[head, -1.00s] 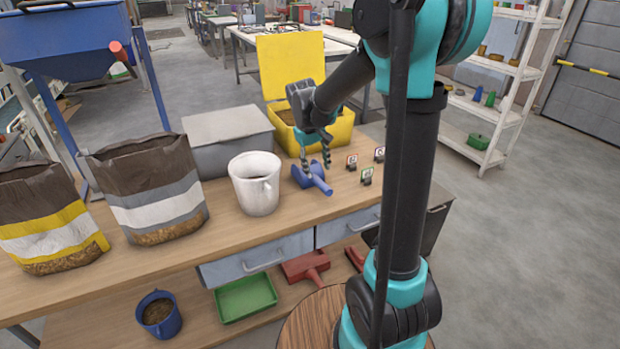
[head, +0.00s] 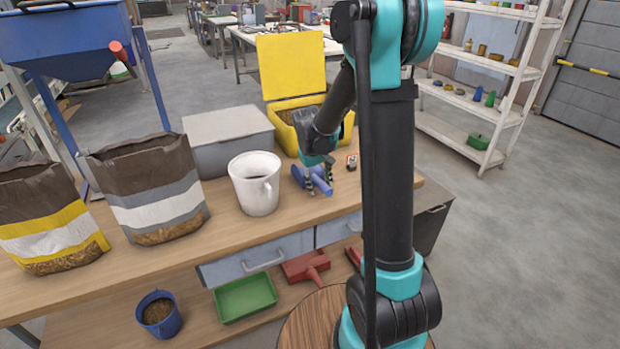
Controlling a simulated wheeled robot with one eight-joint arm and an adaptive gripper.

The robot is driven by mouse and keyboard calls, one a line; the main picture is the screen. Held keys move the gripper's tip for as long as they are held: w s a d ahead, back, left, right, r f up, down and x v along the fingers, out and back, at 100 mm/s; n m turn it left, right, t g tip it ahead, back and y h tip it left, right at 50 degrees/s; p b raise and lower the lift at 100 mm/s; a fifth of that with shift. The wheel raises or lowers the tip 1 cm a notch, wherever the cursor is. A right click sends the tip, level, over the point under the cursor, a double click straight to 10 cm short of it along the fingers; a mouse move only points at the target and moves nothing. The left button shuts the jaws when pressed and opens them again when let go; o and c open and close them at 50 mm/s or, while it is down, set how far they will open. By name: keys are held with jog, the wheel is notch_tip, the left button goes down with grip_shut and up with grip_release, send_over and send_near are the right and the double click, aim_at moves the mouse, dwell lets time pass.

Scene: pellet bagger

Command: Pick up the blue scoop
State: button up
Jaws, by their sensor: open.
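The blue scoop (head: 299,176) lies on the wooden workbench, just right of the white mug, with its handle toward the front right. My gripper (head: 320,188) points down at the scoop, its two dark fingers parted around the handle area. The fingers hide part of the scoop. I cannot tell from this view whether the fingers touch it. The scoop rests on the bench top.
Behind are a grey box (head: 226,138) and an open yellow bin (head: 345,128). A small label stand (head: 352,162) is right of my gripper. Two bags (head: 150,190) (head: 45,222) stand at left. The bench front edge is near.

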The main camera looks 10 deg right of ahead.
grip_shut()
dwell(0.5)
